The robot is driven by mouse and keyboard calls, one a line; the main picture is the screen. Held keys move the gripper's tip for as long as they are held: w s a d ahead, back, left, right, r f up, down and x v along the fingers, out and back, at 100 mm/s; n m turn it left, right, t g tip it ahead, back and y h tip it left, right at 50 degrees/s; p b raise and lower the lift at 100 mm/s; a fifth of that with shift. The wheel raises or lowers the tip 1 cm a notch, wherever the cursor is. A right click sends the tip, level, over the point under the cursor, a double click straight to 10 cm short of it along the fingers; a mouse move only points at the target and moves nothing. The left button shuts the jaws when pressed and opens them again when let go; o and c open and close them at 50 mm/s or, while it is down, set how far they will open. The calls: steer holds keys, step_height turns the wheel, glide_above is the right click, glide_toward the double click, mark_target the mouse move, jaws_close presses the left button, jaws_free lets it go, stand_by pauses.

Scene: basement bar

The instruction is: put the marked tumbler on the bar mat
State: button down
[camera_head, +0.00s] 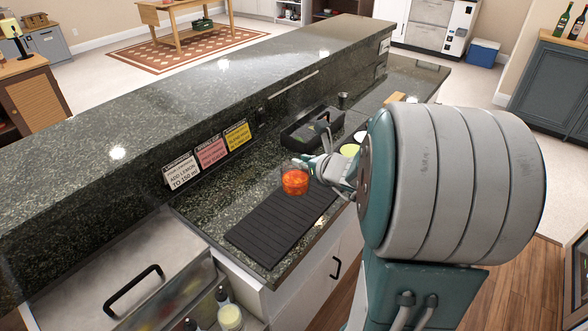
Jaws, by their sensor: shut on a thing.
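A clear tumbler with orange-red contents (295,182) is upright at the far end of the black ribbed bar mat (270,235). My gripper (307,168) is shut on the tumbler from its right side. The tumbler overlaps the mat's far left edge in the picture; I cannot tell whether its base touches the mat or hangs above it. No clear mark on the tumbler can be made out. The mat lies flat on the dark stone counter, and its visible surface is bare.
A black caddy (298,134) and a small metal jigger (343,99) stand behind my gripper. White (181,171), pink (211,152) and yellow (238,136) cards lean on the raised ledge. A steel lid with a black handle (134,290) lies front left. My arm hides the counter's right part.

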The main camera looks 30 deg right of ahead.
steer(key=w+d+f, duration=0.1)
steer(key=f, duration=0.2)
steer(key=w+d+f, duration=0.1)
steer(key=f, duration=0.2)
steer(key=w+d+f, duration=0.1)
steer(key=f, duration=0.1)
steer(key=shift+w+f, duration=0.4)
steer(key=c, duration=0.6)
jaws_free()
steer(key=shift+f, duration=0.1)
